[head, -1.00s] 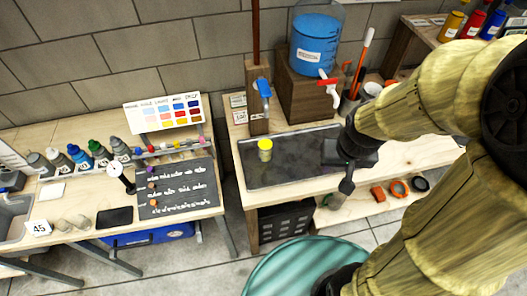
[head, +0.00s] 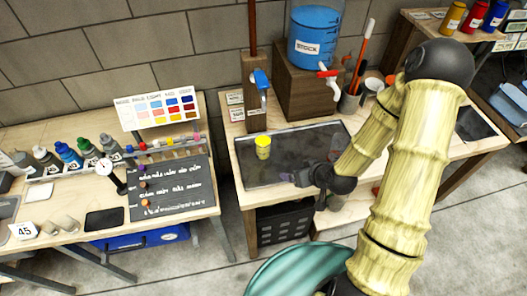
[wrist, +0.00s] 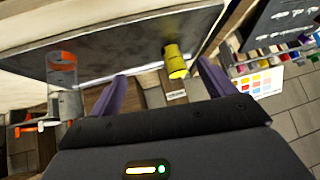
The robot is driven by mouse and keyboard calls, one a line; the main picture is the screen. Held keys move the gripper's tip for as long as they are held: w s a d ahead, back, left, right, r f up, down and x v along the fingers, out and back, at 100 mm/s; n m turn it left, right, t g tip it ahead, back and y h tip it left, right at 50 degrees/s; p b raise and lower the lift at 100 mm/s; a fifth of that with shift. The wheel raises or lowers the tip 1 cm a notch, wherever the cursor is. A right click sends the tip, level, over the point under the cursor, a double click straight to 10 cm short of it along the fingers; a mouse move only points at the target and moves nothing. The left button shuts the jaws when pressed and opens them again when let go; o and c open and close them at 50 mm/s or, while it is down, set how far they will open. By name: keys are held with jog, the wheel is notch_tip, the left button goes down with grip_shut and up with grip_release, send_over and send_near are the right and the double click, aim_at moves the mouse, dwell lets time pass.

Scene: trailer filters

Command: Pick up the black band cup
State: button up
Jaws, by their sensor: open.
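A small yellow cup (head: 263,147) stands upright on the dark tray (head: 270,175) on the middle bench. It also shows in the wrist view (wrist: 174,62), beyond my fingers. A clear, tall cylinder with orange on it (wrist: 62,75) shows at the left of the wrist view. I cannot make out a black band on either.
A blue stock tank (head: 315,40) with a tap stands on a wooden block behind the tray. A post with a blue tap (head: 260,85) rises behind the cup. A brush jar (head: 348,102) stands at the back right. The tray's left part is mostly clear.

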jog(key=a+f+t, duration=0.1)
jog(key=w+a+f+m+t+y+b, duration=0.1)
jog(key=a+t+y, duration=0.1)
jog(key=shift+w+f+m+t+b, duration=0.3)
jog(key=shift+w+f+b, duration=0.05)
jog(key=shift+f+b, duration=0.05)
send_near(266, 153)
jog(key=x, duration=0.5)
jog(key=shift+w, duration=0.1)
dwell(0.5)
